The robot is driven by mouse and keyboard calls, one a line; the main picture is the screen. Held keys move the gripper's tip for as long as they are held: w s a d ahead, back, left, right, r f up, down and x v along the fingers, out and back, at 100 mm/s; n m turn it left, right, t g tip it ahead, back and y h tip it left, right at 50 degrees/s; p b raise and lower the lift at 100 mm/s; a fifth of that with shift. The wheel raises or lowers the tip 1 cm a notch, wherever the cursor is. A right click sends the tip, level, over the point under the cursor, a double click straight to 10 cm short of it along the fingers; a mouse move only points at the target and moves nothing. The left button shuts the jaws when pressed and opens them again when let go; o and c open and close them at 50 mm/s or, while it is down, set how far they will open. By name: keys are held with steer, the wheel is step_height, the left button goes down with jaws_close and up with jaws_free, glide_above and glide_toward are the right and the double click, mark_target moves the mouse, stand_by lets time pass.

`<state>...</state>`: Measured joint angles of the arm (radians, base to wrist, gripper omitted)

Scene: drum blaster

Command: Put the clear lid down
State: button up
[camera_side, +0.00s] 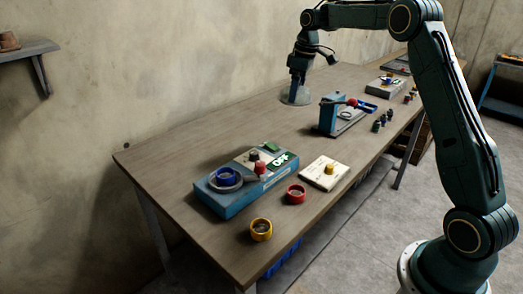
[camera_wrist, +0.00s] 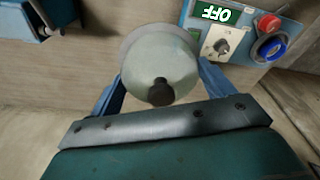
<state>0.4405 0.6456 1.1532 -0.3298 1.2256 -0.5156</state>
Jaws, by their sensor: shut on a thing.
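The clear lid (camera_side: 295,95) is a see-through dome at the far back of the table in the side view, close to the tabletop. I cannot tell whether its rim touches the table. In the wrist view the lid (camera_wrist: 158,62) shows pale and rounded, with a dark knob (camera_wrist: 161,92) facing me. My gripper (camera_side: 297,80) points down over the lid. In the wrist view the blue fingers of my gripper (camera_wrist: 160,88) stand on both sides of the knob. The contact of the fingertips is hidden.
The wooden table (camera_side: 165,150) has free room at its left. A blue box with an OFF sign (camera_side: 245,180), a blue press-like device (camera_side: 335,112), a white plate with a yellow knob (camera_side: 326,172), a red ring (camera_side: 296,193) and a yellow ring (camera_side: 261,229) stand on it.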

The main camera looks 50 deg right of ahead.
steer(key=shift+s+d+f, duration=0.1)
steer(key=shift+s+d, duration=0.05)
steer(key=shift+d, duration=0.4)
steer(key=shift+f, duration=0.1)
step_height(320, 180, down, 20)
steer(key=shift+r, duration=0.1)
stand_by(0.6)
steer(key=o, duration=0.7)
steer(key=shift+o, duration=0.2)
step_height(320, 180, up, 12)
steer(key=s, duration=0.1)
steer(key=shift+s+d, duration=0.3)
